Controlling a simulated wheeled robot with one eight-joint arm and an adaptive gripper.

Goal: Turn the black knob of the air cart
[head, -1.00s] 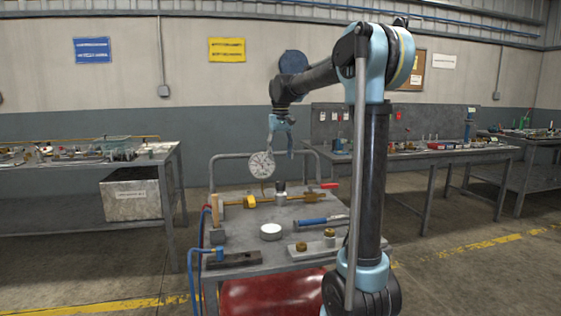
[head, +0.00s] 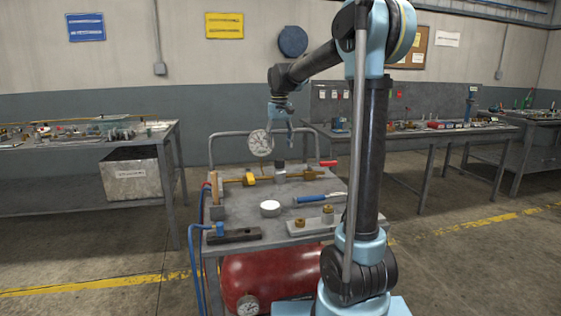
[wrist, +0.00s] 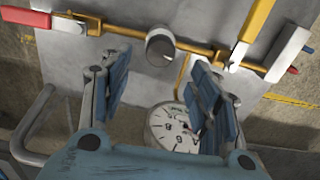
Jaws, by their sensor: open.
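The air cart's grey top (head: 250,210) stands in front of me with a red tank (head: 275,277) below. A dark knob with a grey face (wrist: 160,47) sits on the brass pipe in the wrist view; in the head view it shows as a dark upright piece (head: 280,171). My gripper (head: 281,140) is open and empty above the pipe, pointing down. In the wrist view its two blue-padded fingers (wrist: 160,88) are spread wide, and the knob lies ahead of the gap between them, apart from both.
A white dial gauge (head: 260,142) stands close by my fingers; the right finger overlaps it in the wrist view (wrist: 170,130). A yellow lever (head: 249,178) and red handle (head: 328,163) flank the knob. A rail (head: 225,135) runs behind. A blue-handled tool (head: 310,199) lies on top.

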